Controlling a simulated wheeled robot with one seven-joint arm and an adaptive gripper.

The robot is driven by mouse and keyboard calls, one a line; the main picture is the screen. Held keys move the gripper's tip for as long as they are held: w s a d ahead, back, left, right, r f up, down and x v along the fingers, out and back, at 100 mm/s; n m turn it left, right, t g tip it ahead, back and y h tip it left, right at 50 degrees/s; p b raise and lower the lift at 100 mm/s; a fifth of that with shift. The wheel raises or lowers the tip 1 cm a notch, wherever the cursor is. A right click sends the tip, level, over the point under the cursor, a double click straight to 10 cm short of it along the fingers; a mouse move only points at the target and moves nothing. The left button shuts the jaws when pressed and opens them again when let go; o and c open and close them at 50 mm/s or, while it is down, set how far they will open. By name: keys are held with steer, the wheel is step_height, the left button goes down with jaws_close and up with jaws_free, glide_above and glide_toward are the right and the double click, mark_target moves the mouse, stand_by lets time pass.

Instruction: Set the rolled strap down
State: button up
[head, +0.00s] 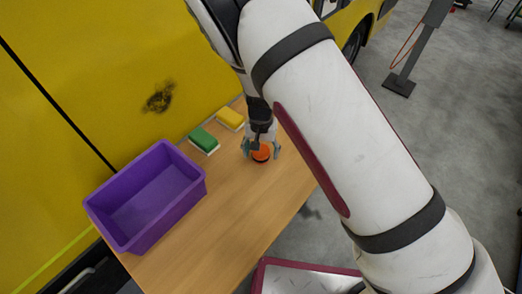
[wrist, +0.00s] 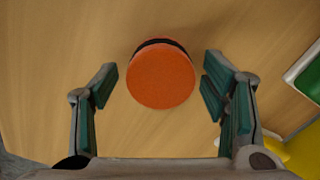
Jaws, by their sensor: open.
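The rolled strap (wrist: 161,80) is an orange disc with a dark band at its far edge. In the wrist view it sits at the upper middle, over the wood tabletop. My gripper (wrist: 158,85) is open, with one teal-padded finger on each side of the strap and a gap showing on both sides. In the head view the strap (head: 261,154) shows as a small orange patch under my gripper (head: 261,149), partly hidden by it. It appears to rest on the table (head: 235,205).
A purple bin (head: 187,203), empty, stands on the table at the left. The tabletop in front of the strap is clear.

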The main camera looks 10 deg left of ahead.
step_height(320, 180, up, 12)
steer(key=b, duration=0.1)
stand_by(0.4)
step_height(320, 180, up, 10)
steer(key=r+y, duration=0.1)
steer(key=y, duration=0.1)
glide_above(262, 150)
steer(key=d, duration=0.6)
steer(key=s+d+r+t, duration=0.2)
steer(key=s+d+r, duration=0.4)
steer(key=d+r, duration=0.35)
steer(key=s+d+r+t+h, duration=0.1)
steer(key=s+d+r, duration=0.2)
steer(key=s+d, duration=0.2)
steer(key=s+d+r+t+h, duration=0.1)
steer(key=s+d+r, duration=0.3)
steer(key=s, duration=0.5)
steer(key=shift+d+r+n+t, duration=0.25)
steer(key=shift+d+n+t, duration=0.15)
steer(key=shift+d+t, duration=0.6)
